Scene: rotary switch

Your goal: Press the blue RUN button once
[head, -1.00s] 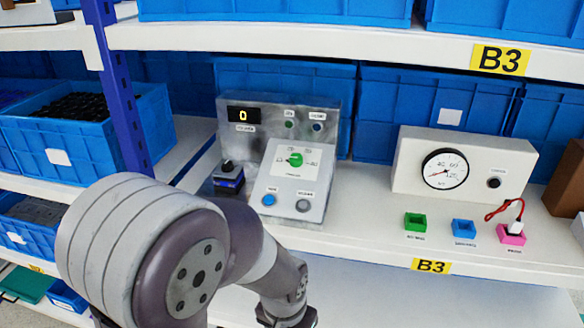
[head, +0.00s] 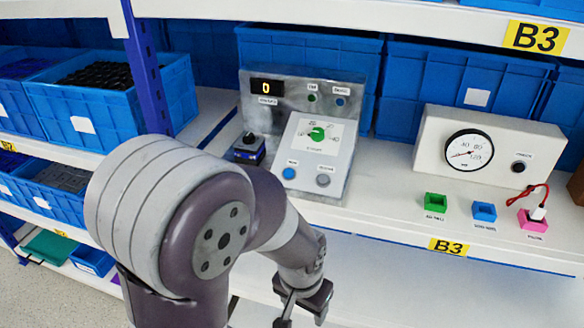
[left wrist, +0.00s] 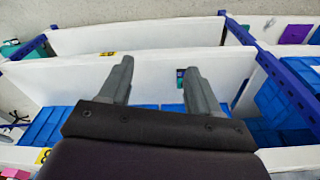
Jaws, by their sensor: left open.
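The blue RUN button (head: 289,173) is a small round button at the lower left of the sloped white panel (head: 318,160) on the grey control box (head: 265,105). A grey button (head: 323,180) sits to its right, and a green rotary knob (head: 317,133) is above. My left gripper (head: 300,308) is in front of and below the shelf edge, pointing down, clear of the button. In the left wrist view its two fingers (left wrist: 160,85) are spread apart with nothing between them. My right gripper is not in view.
A display reading 0 (head: 267,87) is on the control box. A dark blue device (head: 249,148) stands left of the panel. A white gauge box (head: 486,150) is to the right, with green (head: 436,202), blue (head: 484,211) and pink (head: 533,219) sockets before it. Blue crates line the back.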

